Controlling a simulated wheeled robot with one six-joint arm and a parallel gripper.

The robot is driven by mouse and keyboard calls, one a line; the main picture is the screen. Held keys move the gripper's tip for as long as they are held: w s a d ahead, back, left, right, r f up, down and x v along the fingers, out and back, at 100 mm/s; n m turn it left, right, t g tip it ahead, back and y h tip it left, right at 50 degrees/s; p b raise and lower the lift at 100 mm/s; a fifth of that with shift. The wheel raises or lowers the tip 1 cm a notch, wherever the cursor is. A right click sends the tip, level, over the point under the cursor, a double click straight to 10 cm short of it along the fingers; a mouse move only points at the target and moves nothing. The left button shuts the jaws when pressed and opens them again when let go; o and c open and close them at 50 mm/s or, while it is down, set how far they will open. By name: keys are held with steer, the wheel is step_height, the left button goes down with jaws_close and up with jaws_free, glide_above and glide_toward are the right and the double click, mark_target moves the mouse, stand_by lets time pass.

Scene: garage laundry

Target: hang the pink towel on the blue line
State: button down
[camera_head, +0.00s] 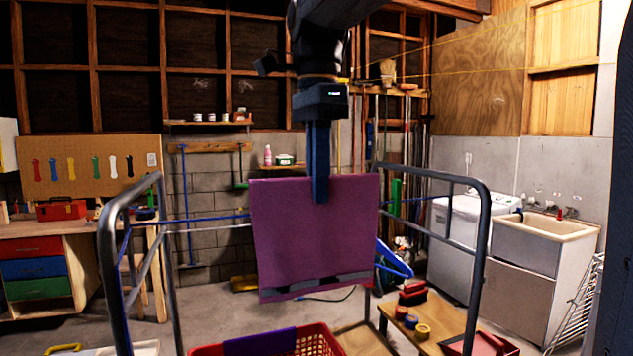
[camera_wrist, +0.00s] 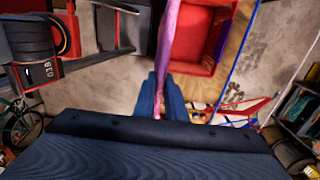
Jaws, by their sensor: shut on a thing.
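My gripper (camera_head: 320,198) points down in the head view, shut on the top edge of the pink towel (camera_head: 290,240), which looks magenta. The towel hangs spread and nearly flat, with a dark grey band near its lower edge. The blue line (camera_head: 212,218) runs across the metal rack behind the towel, and its middle is hidden by it. I cannot tell how far apart they are. In the wrist view, the towel (camera_wrist: 166,45) shows edge-on as a thin strip between the fingers (camera_wrist: 160,95).
The rack's grey side frames stand left (camera_head: 112,270) and right (camera_head: 484,240) of the towel. A red basket (camera_head: 318,340) with a purple cloth (camera_head: 260,342) over its rim is below. A wooden bench (camera_head: 440,330) stands right, before the washer (camera_head: 455,240) and sink (camera_head: 545,225). Yellow lines (camera_head: 460,72) cross above.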

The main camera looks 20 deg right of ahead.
steer(key=shift+w, duration=7.55)
steer(key=shift+w+f, duration=0.15)
steer(key=shift+f+b, duration=2.45)
steer(key=shift+f, duration=1.5)
